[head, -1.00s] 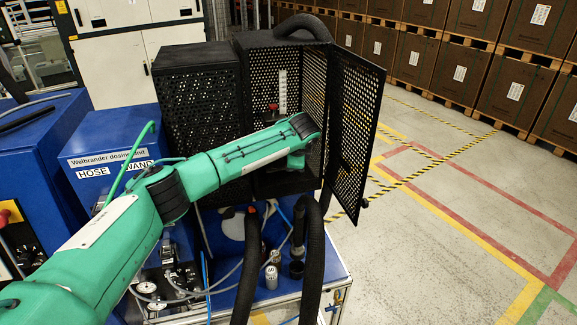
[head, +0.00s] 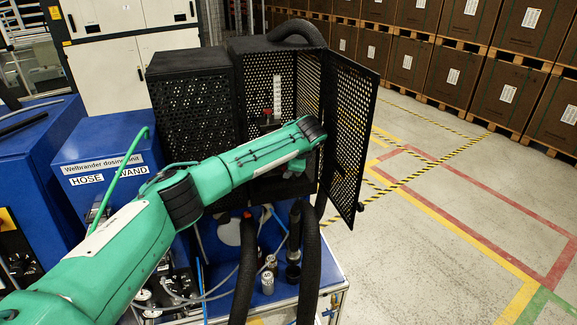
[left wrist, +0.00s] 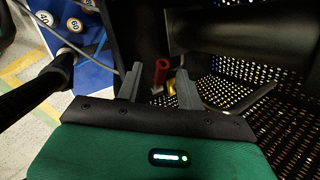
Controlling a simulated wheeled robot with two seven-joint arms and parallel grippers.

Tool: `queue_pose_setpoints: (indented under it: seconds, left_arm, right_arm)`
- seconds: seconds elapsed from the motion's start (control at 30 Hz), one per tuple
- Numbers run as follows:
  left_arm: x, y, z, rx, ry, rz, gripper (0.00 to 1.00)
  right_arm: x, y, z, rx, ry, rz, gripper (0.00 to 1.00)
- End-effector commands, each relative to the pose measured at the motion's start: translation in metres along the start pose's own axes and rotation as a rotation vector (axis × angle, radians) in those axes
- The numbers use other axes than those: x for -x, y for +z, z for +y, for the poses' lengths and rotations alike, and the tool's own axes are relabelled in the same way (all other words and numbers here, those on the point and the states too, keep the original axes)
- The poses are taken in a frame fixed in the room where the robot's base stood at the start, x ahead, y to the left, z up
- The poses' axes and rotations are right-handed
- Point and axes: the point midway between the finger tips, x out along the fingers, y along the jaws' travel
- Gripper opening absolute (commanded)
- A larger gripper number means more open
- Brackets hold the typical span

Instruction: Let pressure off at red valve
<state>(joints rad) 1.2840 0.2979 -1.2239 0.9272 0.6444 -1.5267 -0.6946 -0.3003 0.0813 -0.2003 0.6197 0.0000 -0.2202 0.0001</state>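A small red valve handle (left wrist: 161,72) with a brass fitting below it shows in the left wrist view, between and beyond the tips of my left gripper (left wrist: 159,69). The two grey fingers are apart and hold nothing; I cannot tell how far the handle is from them. In the head view the green left arm reaches into the open mesh cabinet (head: 198,105), and its wrist hides most of the fingers. A red knob (head: 267,112) stands in the cabinet below a white scale; I cannot tell if it is the same part. My right gripper is in neither view.
The mesh door (head: 352,130) stands open just right of my wrist. Thick black hoses (head: 309,265) hang below the cabinet. Metal cylinders (head: 268,282) stand on the blue bench. Blue dosing unit (head: 105,165) is at left. The floor at right is clear.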

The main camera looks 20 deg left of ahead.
Motion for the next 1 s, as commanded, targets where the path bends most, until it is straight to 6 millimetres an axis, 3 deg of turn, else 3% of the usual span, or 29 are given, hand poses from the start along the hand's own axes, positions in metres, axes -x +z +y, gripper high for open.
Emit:
queue_pose_setpoints:
  seconds: [0.37, 0.47, 0.8, 1.0]
  left_arm:
    - [0.009, -0.001, -0.001, 0.001, -0.003, 0.002, 0.37]
    - [0.024, -0.001, 0.0, 0.001, -0.005, 0.004, 0.37]
    - [0.1, -0.002, 0.001, 0.0, -0.005, 0.004, 0.37]
    - [0.129, -0.001, 0.0, 0.0, -0.002, 0.001, 0.37]
  right_arm:
    - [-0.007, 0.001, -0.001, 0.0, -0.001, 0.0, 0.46]
    - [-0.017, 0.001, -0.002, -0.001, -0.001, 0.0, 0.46]
    - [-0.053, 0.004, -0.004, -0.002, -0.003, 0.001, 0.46]
    - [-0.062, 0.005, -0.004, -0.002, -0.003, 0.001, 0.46]
